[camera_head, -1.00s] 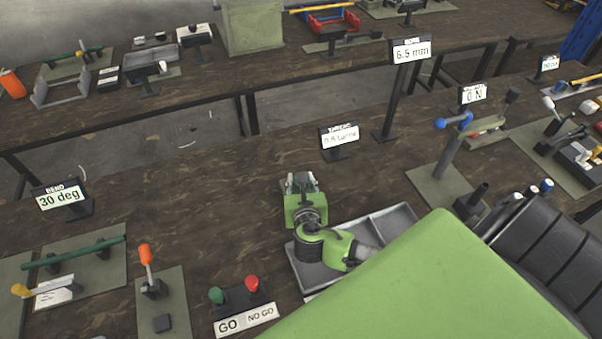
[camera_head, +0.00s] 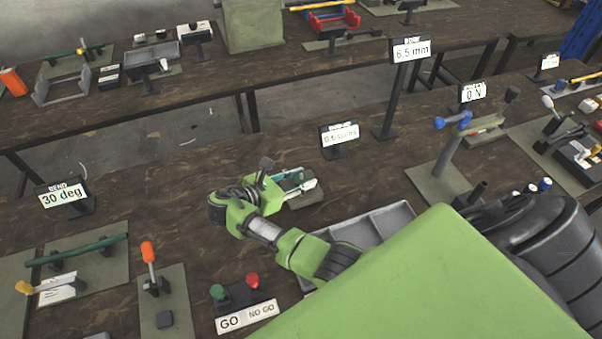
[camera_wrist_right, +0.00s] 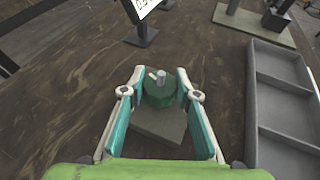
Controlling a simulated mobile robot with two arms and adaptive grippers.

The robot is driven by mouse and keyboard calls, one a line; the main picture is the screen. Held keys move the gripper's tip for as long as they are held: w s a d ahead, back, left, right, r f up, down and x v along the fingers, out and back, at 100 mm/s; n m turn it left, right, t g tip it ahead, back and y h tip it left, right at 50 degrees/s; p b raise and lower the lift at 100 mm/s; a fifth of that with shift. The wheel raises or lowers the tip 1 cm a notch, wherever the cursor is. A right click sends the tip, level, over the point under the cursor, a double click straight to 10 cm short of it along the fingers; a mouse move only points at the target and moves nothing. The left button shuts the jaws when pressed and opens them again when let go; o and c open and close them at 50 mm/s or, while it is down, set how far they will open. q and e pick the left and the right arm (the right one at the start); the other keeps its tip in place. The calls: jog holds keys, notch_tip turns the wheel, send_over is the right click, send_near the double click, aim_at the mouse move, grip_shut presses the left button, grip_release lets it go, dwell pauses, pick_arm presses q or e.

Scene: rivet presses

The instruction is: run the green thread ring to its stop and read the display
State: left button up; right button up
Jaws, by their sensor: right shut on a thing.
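The green thread ring (camera_wrist_right: 160,95) shows in the wrist view as a dark green round piece with a grey pin and small lever on top, above a grey base plate (camera_wrist_right: 158,126). My right gripper (camera_wrist_right: 160,84) is shut on the ring, one pale finger with a teal inner face on each side. In the head view my right gripper (camera_head: 302,184) is over the same plate, and the ring is not clearly visible there. The thread display (camera_head: 340,135) stands just behind it; its reading looks like 0.6 turns but is blurred. My left gripper is not in view.
A grey divided tray (camera_head: 385,222) lies right of the plate. GO and NO GO buttons (camera_head: 235,290) stand in front. The 6.5 mm display (camera_head: 410,50) and a blue-handled press (camera_head: 452,122) stand to the right.

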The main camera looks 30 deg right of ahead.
jog(key=shift+m+g+b, duration=1.2)
jog(key=shift+m+g, duration=0.3)
jog(key=shift+g, duration=0.2)
jog(key=o, duration=1.1)
jog(key=shift+d, duration=0.1)
jog(key=v, duration=0.7)
jog(key=shift+a, duration=0.25)
